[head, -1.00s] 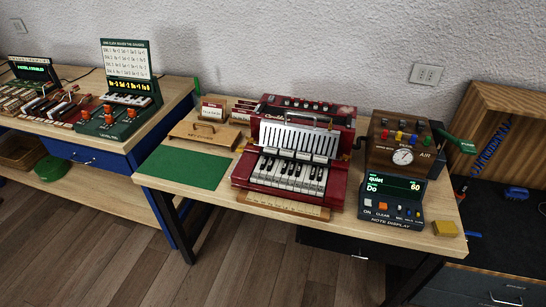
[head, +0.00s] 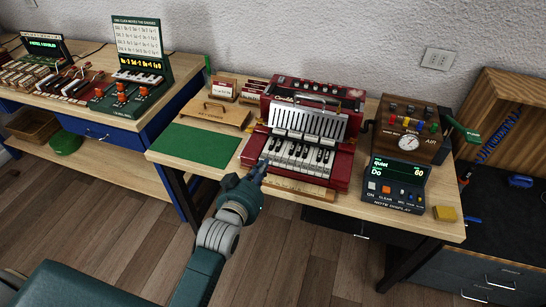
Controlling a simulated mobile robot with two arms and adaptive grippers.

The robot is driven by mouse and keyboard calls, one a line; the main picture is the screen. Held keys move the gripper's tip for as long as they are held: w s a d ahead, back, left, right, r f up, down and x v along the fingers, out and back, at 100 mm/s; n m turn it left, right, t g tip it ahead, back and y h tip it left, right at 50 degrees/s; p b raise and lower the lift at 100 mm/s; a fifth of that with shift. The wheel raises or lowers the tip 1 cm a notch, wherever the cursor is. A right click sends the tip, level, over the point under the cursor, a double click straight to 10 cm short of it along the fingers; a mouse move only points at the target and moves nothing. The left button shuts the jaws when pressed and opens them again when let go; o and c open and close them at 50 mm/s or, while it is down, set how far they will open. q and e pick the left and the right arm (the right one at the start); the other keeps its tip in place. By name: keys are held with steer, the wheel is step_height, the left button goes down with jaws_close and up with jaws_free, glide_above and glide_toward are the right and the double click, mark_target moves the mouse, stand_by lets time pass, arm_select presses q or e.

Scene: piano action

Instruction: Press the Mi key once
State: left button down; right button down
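The red piano-keyed instrument (head: 308,118) stands on the wooden table, with its white and black keys (head: 301,157) facing me. The Mi key is one of the white keys, but no key label is readable, so I cannot tell which. My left gripper (head: 264,164) reaches up from below to the front left corner of the keyboard. Its fingers taper to one narrow tip and look shut, with nothing held. I cannot tell whether the tip touches the instrument. The note display (head: 397,184) reads "quiet", "Do" and "60". My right gripper is not in view.
A wooden key cover (head: 217,114) and a green mat (head: 197,148) lie left of the instrument. A brown air box (head: 408,130) with a gauge stands to its right. A yellow block (head: 445,213) sits near the table's right end.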

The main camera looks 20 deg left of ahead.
arm_select(q)
steer(key=shift+w, duration=0.1)
steer(key=p+x, duration=0.1)
steer(key=x, duration=0.9)
steer(key=shift+w, duration=0.1)
step_height(320, 180, down, 3)
steer(key=shift+r, duration=0.1)
steer(key=shift+f, duration=0.6)
